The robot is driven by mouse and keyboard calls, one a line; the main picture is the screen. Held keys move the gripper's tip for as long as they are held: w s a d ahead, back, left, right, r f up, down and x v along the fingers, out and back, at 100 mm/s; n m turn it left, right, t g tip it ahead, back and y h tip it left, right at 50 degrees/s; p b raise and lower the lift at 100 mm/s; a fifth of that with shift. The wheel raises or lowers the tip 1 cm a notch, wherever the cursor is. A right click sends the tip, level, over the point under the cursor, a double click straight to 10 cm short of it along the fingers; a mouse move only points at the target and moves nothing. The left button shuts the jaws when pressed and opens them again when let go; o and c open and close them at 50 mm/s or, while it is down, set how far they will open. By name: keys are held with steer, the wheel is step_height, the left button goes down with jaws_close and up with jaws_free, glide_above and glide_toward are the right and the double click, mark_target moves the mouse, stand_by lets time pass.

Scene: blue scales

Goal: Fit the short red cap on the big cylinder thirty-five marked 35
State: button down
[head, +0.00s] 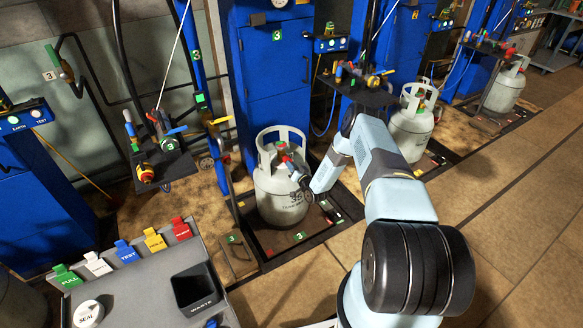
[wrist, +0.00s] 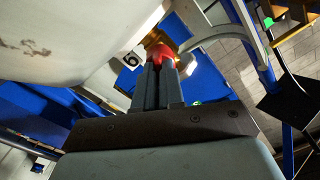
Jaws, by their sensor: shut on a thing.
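The big grey cylinder (head: 280,205) with dark markings on its side stands on the scale in the middle of the head view. Its ring collar surrounds the valve at its top. The number is too small to read surely. My gripper (head: 288,160) reaches to the collar from the right. In the wrist view my gripper (wrist: 158,72) is shut on the red cap (wrist: 161,53), which shows at the fingertips. A brass-coloured part (wrist: 151,38) lies right behind the cap. I cannot tell whether cap and valve touch. A pale curved surface fills the upper left there.
A grey bench (head: 140,290) at lower left carries coloured tags, a black waste bin (head: 197,288) and a white seal pot (head: 88,313). Blue scale cabinets (head: 275,80) stand behind. Two other cylinders (head: 411,125) (head: 503,88) stand to the right. Floor at right is clear.

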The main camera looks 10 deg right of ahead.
steer(key=m, duration=0.2)
steer(key=shift+m, duration=1.3)
steer(key=shift+m, duration=0.3)
steer(key=shift+m, duration=0.9)
steer(key=c, duration=1.1)
jaws_free()
